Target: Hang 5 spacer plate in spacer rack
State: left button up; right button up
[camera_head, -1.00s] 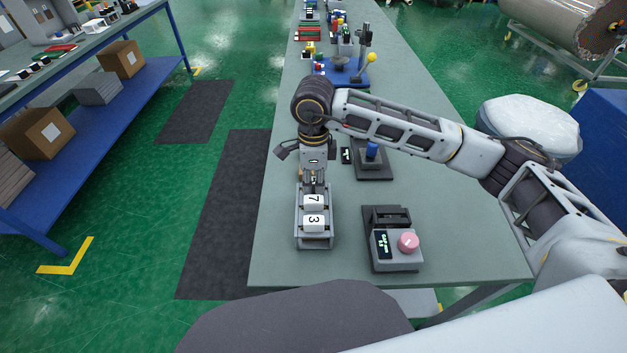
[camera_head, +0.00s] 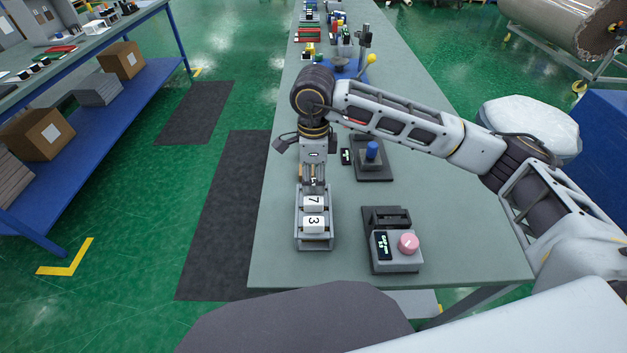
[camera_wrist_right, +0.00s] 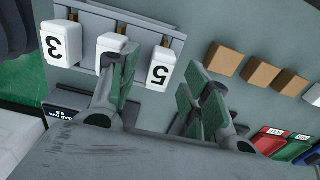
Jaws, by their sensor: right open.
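The spacer rack (camera_head: 316,243) is a grey frame near the table's front. White spacer plates marked 7 (camera_head: 314,203) and 3 (camera_head: 314,223) hang in it. In the right wrist view, the rack (camera_wrist_right: 178,22) holds plates marked 3 (camera_wrist_right: 61,43) and 5 (camera_wrist_right: 160,70), with a plate between them (camera_wrist_right: 111,44) whose face is partly behind a finger. My right gripper (camera_head: 313,188) is over the rack's far end, its jaws apart and empty. In the wrist view the gripper (camera_wrist_right: 160,80) has plate 5 showing between its fingers; contact cannot be told. My left gripper is out of view.
A grey device with a pink button (camera_head: 408,243) stands right of the rack, and a blue-knobbed device (camera_head: 372,152) farther back. Several brown blocks (camera_wrist_right: 264,74) and red and green bins (camera_wrist_right: 270,140) show in the wrist view. Bare table lies left of the rack.

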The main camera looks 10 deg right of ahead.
notch_tip(320, 180, up, 10)
dwell(0.6)
dwell(0.6)
